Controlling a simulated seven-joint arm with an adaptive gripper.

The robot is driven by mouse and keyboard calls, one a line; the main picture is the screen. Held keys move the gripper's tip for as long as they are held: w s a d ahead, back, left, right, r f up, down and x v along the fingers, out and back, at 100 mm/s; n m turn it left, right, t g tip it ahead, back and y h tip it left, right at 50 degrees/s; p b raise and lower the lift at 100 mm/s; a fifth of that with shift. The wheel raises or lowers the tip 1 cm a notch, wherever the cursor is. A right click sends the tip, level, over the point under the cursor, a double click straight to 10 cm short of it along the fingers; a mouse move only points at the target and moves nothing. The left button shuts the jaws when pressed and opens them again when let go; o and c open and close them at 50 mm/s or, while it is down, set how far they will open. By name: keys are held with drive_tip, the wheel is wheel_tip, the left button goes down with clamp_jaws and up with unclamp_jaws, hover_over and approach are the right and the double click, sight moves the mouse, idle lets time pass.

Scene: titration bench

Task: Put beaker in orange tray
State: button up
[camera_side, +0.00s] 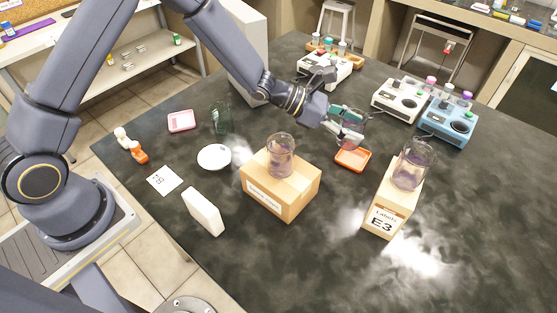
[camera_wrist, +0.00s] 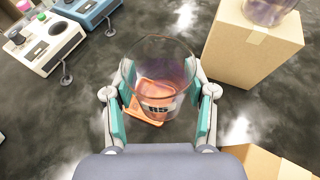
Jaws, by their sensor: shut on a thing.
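My gripper (camera_side: 346,127) is shut on a clear glass beaker (camera_side: 352,133), with its teal pads on either side of the glass. In the wrist view the beaker (camera_wrist: 158,75) sits upright between the two fingers (camera_wrist: 162,98) and carries a dark label that reads like "RS" or "R5". The orange tray (camera_side: 353,160) lies on the dark table just below the held beaker in the side view. In the wrist view the tray (camera_wrist: 142,115) shows through and beside the glass, partly hidden. I cannot tell the exact gap between beaker and tray.
A cardboard box (camera_side: 277,190) bearing a beaker (camera_side: 281,157) stands left of the tray. Another box (camera_side: 386,210) marked E3, with a beaker (camera_side: 412,166) on top, stands to the right. White (camera_side: 400,101) and blue (camera_side: 448,122) devices stand behind. A white dish (camera_side: 214,157) lies left.

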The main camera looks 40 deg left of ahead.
drive_tip(key=w+f, duration=0.1)
drive_tip(key=f, duration=0.1)
drive_tip(key=w+d+f, duration=0.1)
drive_tip(key=w+f, duration=0.1)
drive_tip(key=shift+d, duration=0.1)
drive_tip(key=shift+w+f, duration=0.15)
drive_tip(key=shift+f, duration=1.45)
drive_tip(key=o, duration=1.2)
drive_tip(key=shift+f, duration=0.15)
drive_tip(key=shift+r, duration=0.2)
drive_tip(key=v, duration=1.2)
